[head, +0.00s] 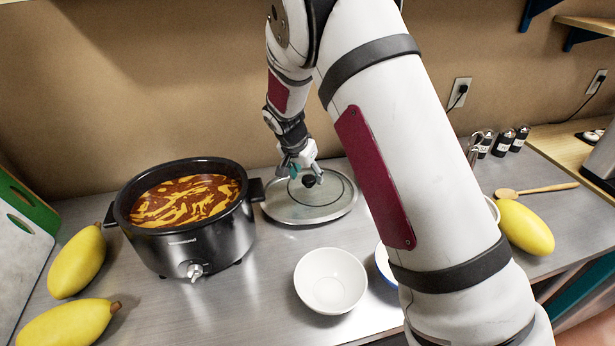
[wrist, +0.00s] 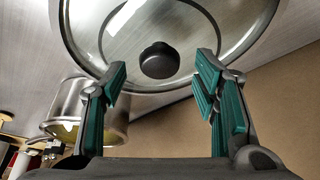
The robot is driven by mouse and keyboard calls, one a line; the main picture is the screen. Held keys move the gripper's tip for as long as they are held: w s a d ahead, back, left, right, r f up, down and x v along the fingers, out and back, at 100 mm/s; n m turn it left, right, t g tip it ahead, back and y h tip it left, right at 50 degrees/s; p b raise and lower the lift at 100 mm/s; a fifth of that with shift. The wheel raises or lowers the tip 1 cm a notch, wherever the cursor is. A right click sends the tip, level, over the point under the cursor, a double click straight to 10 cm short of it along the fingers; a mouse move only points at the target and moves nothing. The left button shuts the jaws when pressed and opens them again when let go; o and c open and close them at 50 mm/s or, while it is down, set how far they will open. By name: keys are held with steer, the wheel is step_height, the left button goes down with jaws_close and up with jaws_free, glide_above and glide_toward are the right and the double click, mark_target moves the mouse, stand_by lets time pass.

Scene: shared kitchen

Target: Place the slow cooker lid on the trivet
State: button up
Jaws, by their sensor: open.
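The slow cooker lid (head: 283,211) is a clear glass disc with a metal rim and a black knob (head: 308,181). It lies knob up, low over the counter to the right of the slow cooker (head: 205,247), which is uncovered and full of orange-red food. My gripper (head: 299,170) is open above the lid, close to the knob. In the wrist view the teal-padded fingers (wrist: 161,76) stand apart on either side of the knob (wrist: 160,60), without visible contact. I cannot make out a trivet; whether one is under the lid is unclear.
A white bowl (head: 331,281) stands in front of the lid, with a blue-rimmed dish (head: 384,262) partly behind my arm. Yellow fruits (head: 77,262) lie left; another (head: 525,228) lies right near a wooden spoon (head: 537,190). A metal pot (wrist: 118,122) shows in the wrist view.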

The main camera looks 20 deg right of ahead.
steer(key=s+r+n+y, duration=0.1)
steer(key=s+r, duration=0.4)
steer(key=r, duration=0.4)
steer(key=s+r+n, duration=0.1)
steer(key=s+r, duration=0.5)
steer(key=r, duration=0.3)
steer(key=s+d+r+n+t+y, duration=0.1)
steer(key=s+r+n, duration=0.2)
steer(key=s, duration=0.9)
steer(key=s+r+n+t+y, duration=0.1)
steer(key=s+r+n, duration=0.3)
steer(key=s, duration=0.9)
steer(key=shift+s+d+b, duration=0.25)
steer(key=shift+d+b, duration=0.15)
